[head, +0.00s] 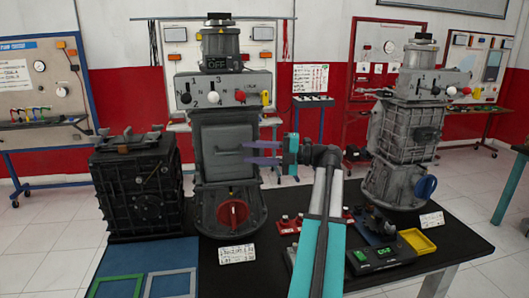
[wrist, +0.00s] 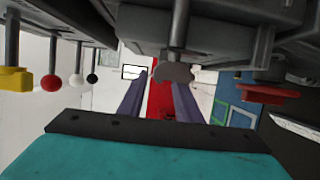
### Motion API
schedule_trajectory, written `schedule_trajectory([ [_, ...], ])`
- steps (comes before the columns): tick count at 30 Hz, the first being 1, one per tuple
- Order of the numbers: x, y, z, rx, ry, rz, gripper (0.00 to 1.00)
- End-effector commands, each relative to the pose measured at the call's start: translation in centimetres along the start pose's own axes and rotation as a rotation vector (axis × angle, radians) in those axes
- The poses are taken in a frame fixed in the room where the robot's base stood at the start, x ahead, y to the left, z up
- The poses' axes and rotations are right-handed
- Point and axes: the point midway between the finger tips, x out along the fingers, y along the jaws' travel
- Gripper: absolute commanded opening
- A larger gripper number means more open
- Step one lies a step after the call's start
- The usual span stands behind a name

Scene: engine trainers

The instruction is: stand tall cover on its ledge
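A tall grey rectangular panel (head: 227,150), which looks like the tall cover, sits upright on the front of the middle engine trainer, above a red dial (head: 233,213). I cannot tell how its lower edge rests on a ledge. My gripper (head: 262,153) is just right of the panel's middle, its two purple fingers spread and pointing left across the panel's front. In the wrist view, the fingers (wrist: 158,98) are apart with nothing clamped. A grey stem with a rounded end (wrist: 176,72) projects from the machine near the gap between them.
Levers with coloured knobs (wrist: 48,82) stick out above the panel. A dark gearbox (head: 138,190) stands left; another trainer (head: 402,135) stands right. A green frame (head: 117,285) and a grey frame (head: 171,283) lie on a blue mat. A yellow tray (head: 418,242) is at right.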

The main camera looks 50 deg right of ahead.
Motion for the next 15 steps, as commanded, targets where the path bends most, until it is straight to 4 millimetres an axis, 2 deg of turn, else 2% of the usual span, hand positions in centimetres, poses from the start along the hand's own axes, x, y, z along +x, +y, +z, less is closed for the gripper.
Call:
schedule_trajectory([
  [6,3.0,0.1,-0.1,0.000,0.002,0.001,0.31],
  [15,5.4,0.1,-0.1,0.000,0.002,0.000,0.31],
])
